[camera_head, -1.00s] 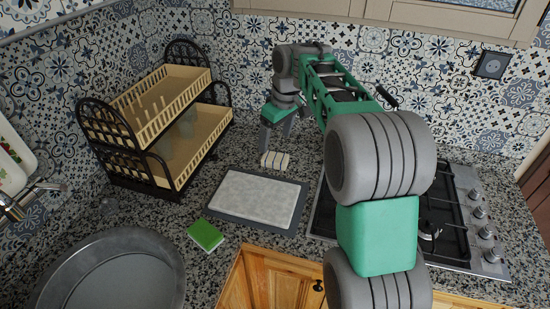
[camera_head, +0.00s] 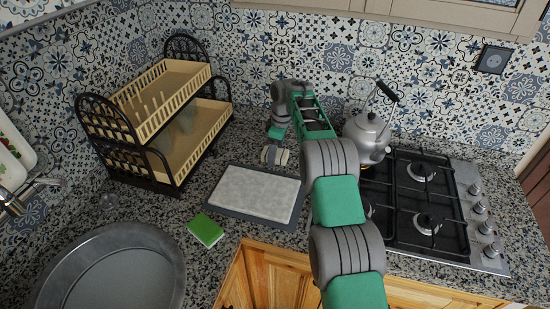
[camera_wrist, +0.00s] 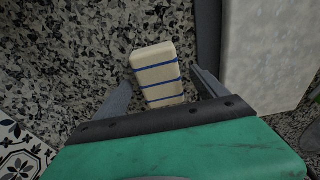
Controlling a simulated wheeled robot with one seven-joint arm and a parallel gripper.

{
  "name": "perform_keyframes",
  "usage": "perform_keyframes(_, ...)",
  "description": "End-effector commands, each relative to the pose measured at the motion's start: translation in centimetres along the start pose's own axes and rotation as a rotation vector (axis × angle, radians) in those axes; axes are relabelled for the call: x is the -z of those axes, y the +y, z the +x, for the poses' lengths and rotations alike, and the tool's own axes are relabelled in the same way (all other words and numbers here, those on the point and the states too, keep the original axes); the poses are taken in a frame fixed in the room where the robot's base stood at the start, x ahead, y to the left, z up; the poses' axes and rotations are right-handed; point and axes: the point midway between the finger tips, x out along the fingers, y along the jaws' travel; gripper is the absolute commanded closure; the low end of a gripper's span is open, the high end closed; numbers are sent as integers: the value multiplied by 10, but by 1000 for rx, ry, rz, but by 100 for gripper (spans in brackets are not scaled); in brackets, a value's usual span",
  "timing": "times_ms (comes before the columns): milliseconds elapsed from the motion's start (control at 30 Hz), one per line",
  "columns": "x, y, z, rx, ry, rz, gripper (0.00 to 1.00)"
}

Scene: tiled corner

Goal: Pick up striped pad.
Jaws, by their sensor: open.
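The striped pad (camera_wrist: 158,76) is a cream block with thin blue stripes, lying on the speckled counter in the wrist view. In the head view the pad (camera_head: 282,157) shows just behind the grey board, partly hidden by my gripper (camera_head: 275,150). My gripper (camera_wrist: 162,88) is open, with one finger on each side of the pad's nearer part in the wrist view. The pad's far end extends beyond the fingertips. I cannot tell whether either finger touches it.
The pale slab on a dark grey board (camera_head: 255,194) lies close beside the pad. A green sponge (camera_head: 206,230) is in front. A two-tier dish rack (camera_head: 160,140) stands left, a kettle (camera_head: 367,137) and gas hob (camera_head: 425,210) right, and a round metal basin (camera_head: 110,275) front left.

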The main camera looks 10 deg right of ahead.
Motion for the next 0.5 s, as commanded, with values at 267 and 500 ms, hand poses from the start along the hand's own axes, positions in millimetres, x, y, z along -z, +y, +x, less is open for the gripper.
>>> perform_keyframes(267, 0, 0, 9, -2, 0, 0, 18)
perform_keyframes(500, 0, 0, 9, -2, 0, 1, 35)
